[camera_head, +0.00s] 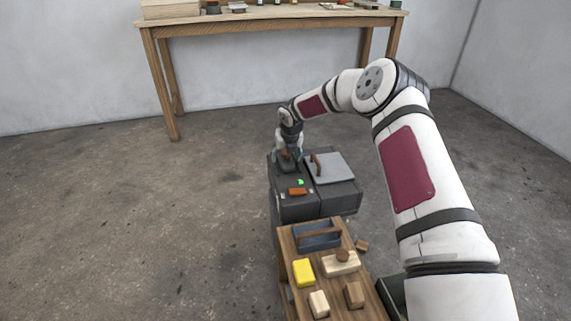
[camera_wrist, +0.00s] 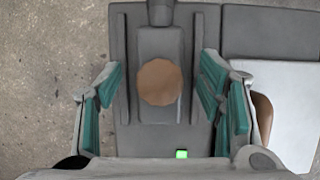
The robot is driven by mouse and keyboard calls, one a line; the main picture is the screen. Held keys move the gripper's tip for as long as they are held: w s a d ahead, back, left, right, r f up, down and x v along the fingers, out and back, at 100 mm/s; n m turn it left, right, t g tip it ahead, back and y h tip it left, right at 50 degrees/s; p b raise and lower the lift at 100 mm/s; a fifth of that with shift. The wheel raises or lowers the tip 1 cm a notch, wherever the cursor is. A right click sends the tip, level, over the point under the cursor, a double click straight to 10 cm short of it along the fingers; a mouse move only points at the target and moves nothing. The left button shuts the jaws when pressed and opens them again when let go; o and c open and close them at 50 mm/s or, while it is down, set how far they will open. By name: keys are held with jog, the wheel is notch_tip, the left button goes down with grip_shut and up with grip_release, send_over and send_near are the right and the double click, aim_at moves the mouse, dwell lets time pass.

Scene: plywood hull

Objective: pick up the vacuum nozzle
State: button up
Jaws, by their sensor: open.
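A grey piece with a round brown knob (camera_wrist: 160,82) on top, which looks like the vacuum nozzle, lies between two raised rails on a dark grey machine in the wrist view. A short dark tube end (camera_wrist: 160,12) shows at its far end. My gripper (camera_wrist: 162,95) is open, its teal-padded fingers left and right of the knob, apart from it. In the head view my gripper (camera_head: 289,155) is over the left back part of the dark grey machine (camera_head: 300,208) and mostly hides the nozzle. I cannot tell its exact height above the knob.
A light grey lid (camera_head: 334,173) with a brown handle is right of my gripper. A green light (camera_head: 300,182) and an orange-brown block (camera_head: 297,191) are in front. A wooden cart (camera_head: 290,246) holds a yellow block (camera_head: 303,272) and several wooden pieces. Floor at left is clear.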

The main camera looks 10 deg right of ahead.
jog(key=c, duration=1.3)
jog(key=shift+r+p, duration=0.35)
jog(key=shift+r, duration=0.25)
jog(key=p+v, duration=0.1)
jog(key=v, duration=0.1)
jog(key=shift+s+r, duration=0.1)
jog(key=shift+r, duration=0.25)
jog(key=s+p, duration=0.1)
jog(key=s, duration=0.4)
jog(key=s+p, duration=0.1)
jog(key=s, duration=0.4)
jog(key=s+r, duration=0.1)
jog(key=s, duration=0.4)
jog(key=shift+p, duration=0.4)
